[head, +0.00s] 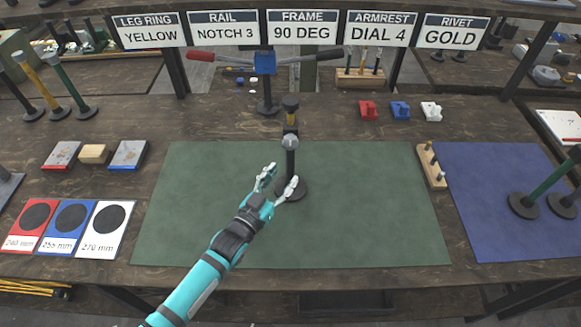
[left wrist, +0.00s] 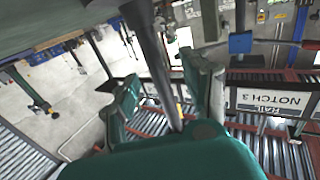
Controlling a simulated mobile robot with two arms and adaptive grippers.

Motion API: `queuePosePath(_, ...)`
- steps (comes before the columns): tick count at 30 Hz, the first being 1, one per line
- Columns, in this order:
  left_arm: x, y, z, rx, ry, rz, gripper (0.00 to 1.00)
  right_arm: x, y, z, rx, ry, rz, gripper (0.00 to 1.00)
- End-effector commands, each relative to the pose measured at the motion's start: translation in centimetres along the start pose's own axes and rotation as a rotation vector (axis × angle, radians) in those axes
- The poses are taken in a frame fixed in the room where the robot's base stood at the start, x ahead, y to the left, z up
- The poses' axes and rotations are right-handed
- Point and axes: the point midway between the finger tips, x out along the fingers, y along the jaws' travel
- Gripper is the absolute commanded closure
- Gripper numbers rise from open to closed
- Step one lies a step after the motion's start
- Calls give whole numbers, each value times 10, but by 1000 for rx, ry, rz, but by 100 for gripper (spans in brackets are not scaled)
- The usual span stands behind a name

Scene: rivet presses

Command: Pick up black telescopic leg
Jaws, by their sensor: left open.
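In the left wrist view, a dark shaft (left wrist: 150,60) runs down between the two open fingers (left wrist: 165,95). I cannot tell whether either finger touches it. My right gripper is not in view.
Behind the mat stands a blue-bodied post with a crossbar (head: 265,65). A wooden peg block (head: 432,168) sits at the mat's right edge, beside a blue mat (head: 500,215). Red, blue and white size cards (head: 70,250) lie at left. Much of the green mat is clear.

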Motion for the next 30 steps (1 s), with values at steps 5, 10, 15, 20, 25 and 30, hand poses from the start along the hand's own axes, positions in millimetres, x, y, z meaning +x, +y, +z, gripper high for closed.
queuePosePath(5,29,5,-6,0,1,0,52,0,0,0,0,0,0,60)
queuePosePath(10,43,4,-6,1,1,0,52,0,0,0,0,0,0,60)
queuePosePath(15,43,4,-6,1,1,0,52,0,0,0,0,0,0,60)
queuePosePath(20,43,4,-6,1,1,0,66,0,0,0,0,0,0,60)
queuePosePath(25,43,4,-6,1,1,0,89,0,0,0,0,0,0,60)
queuePosePath(30,43,4,-6,1,1,0,100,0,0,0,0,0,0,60)
